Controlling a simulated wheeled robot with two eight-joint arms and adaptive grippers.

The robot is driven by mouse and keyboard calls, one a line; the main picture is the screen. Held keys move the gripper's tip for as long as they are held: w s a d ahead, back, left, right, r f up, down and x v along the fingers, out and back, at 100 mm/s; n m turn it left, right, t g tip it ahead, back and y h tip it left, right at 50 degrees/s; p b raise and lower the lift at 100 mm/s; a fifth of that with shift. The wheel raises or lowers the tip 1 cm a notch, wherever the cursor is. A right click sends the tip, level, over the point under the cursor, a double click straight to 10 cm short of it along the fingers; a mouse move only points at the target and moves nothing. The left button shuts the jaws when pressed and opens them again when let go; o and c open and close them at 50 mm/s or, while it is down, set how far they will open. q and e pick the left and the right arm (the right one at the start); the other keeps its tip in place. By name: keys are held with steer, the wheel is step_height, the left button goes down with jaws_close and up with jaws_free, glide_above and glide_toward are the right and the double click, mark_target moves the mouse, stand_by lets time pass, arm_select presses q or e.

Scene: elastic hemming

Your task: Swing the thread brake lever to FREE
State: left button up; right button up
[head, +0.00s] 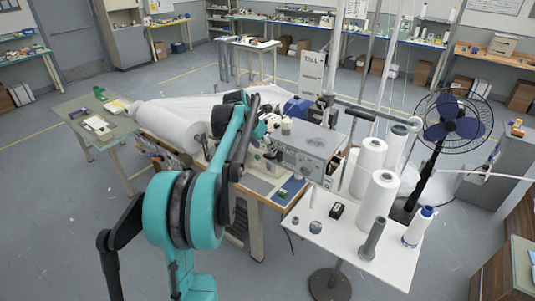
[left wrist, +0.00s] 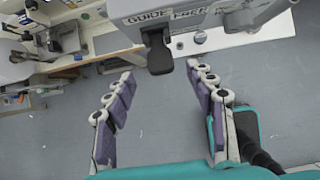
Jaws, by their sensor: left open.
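The dark lever (left wrist: 158,50) hangs from the grey machine housing at the top of the left wrist view. Its broad lower end lies between the tips of my open left gripper (left wrist: 160,78) in that view, with a gap on both sides. I cannot tell whether it lies within the fingers' depth. The housing carries the word GUIDE and a second label that is hard to read. In the head view my left gripper (head: 265,124) is at the sewing machine's grey housing (head: 308,150). The lever cannot be made out there. My right gripper is not in view.
A white table (head: 347,249) with thread cones (head: 378,200) stands right of the machine. A fan (head: 452,122) stands behind it. A white fabric roll (head: 170,128) lies left of my arm. A green side table (head: 78,112) is at the left. Open floor lies in front.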

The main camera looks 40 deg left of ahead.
arm_select(q)
steer(key=v, duration=0.5)
steer(key=shift+f, duration=0.1)
stand_by(0.3)
steer(key=s+d+f+m+b, duration=0.55)
steer(key=d+m, duration=0.25)
steer(key=d, duration=0.2)
steer(key=s+d+f+m+b, duration=0.4)
steer(key=d+f+m+b, duration=0.2)
steer(key=d+m, duration=0.3)
steer(key=s+d+f+m+b, duration=0.3)
steer(key=s+d+f+m, duration=0.1)
steer(key=s+f+m, duration=0.1)
steer(key=s+d+f+m+t+b, duration=0.1)
steer(key=s+d+f+m+b, duration=0.2)
steer(key=f+m, duration=0.4)
steer(key=s+d+f+m+b, duration=0.3)
steer(key=s+d+f+m, duration=0.2)
steer(key=s+f+m, duration=0.2)
step_height(320, 180, down, 2)
steer(key=shift+s+d+f+b, duration=0.1)
steer(key=shift+s+d+b, duration=0.2)
steer(key=shift+d+b, duration=0.05)
